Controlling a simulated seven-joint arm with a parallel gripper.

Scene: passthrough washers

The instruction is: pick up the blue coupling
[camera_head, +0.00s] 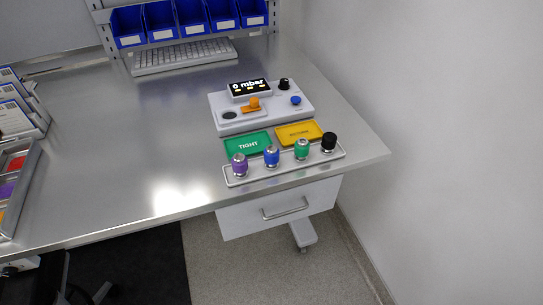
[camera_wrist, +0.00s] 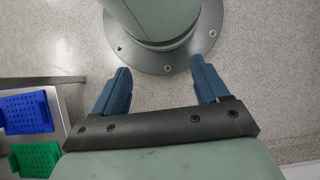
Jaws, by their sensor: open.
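The blue coupling (camera_head: 271,156) stands upright in a light tray (camera_head: 290,167) near the table's front edge, in the head view. My gripper (camera_wrist: 160,83) shows only in the wrist view. Its two blue fingers are wide apart with nothing between them. It hangs over the floor and my own base, away from the coupling, which the wrist view does not show.
Behind the tray lie a green TIGHT mat (camera_head: 248,144) and a yellow mat (camera_head: 299,132). Beyond them stands a grey device (camera_head: 262,114) with a display. Blue bins (camera_head: 190,18) and a keyboard (camera_head: 184,56) are at the back. The table's middle is clear. A wall (camera_head: 440,120) is on the right.

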